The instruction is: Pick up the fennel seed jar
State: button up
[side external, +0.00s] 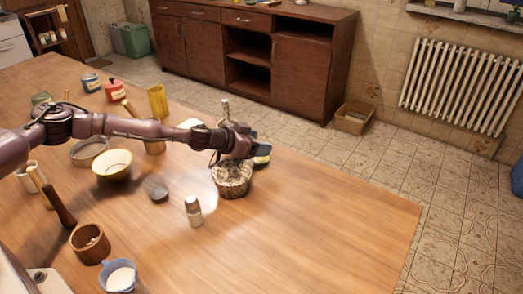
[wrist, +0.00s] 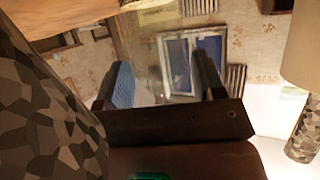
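A small jar with a pale cap (side external: 193,210) stands upright on the wooden table (side external: 320,215), in front of the basket. It is the likeliest fennel seed jar, but its label is too small to read. My gripper (side external: 262,152) is above and to the right of the jar, close over the basket and well apart from the jar. In the wrist view my gripper (wrist: 163,78) has its two blue-padded fingers spread, with nothing between them. I cannot tell whether the jar shows in that view.
A dark round lid (side external: 158,192), a yellow bowl (side external: 112,164), a wooden mortar (side external: 90,243) and a blue cup (side external: 118,276) are to the left. The table's right part is clear. Patterned shapes (wrist: 45,85) fill the wrist view's left side.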

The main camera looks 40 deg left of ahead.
jog(key=c, duration=0.5)
jog(key=shift+r, duration=0.2)
jog(key=shift+r, duration=0.6)
jog(key=s+a+r, duration=0.1)
jog(key=s+r, duration=1)
jog(key=s, duration=0.3)
jog(key=shift+a+r, duration=0.15)
jog(key=shift+r, duration=0.1)
